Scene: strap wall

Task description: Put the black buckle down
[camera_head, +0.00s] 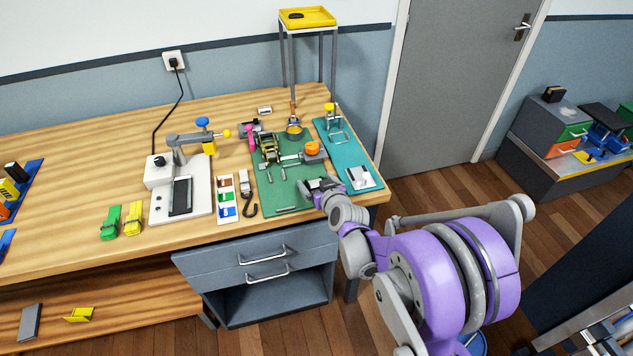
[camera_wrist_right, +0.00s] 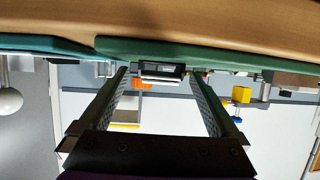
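My right gripper (camera_head: 318,188) is low at the front edge of the green mat (camera_head: 278,195), near its right corner. In the right wrist view my right gripper (camera_wrist_right: 160,78) has its two fingers well apart. A small black piece with pale bars, which looks like the black buckle (camera_wrist_right: 162,69), shows between the fingertips, against the green mat's edge. Narrow gaps show on both sides of it, so the fingers do not appear to press on it. In the head view the gripper largely hides this spot. My left gripper is not in view.
A teal mat (camera_head: 338,150) with a grey-white piece (camera_head: 358,177) lies to the right. An orange knob (camera_head: 312,148) and a strap ratchet (camera_head: 268,147) stand behind. A parts tray (camera_head: 227,198), a hook (camera_head: 248,205) and a press (camera_head: 183,170) are to the left.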

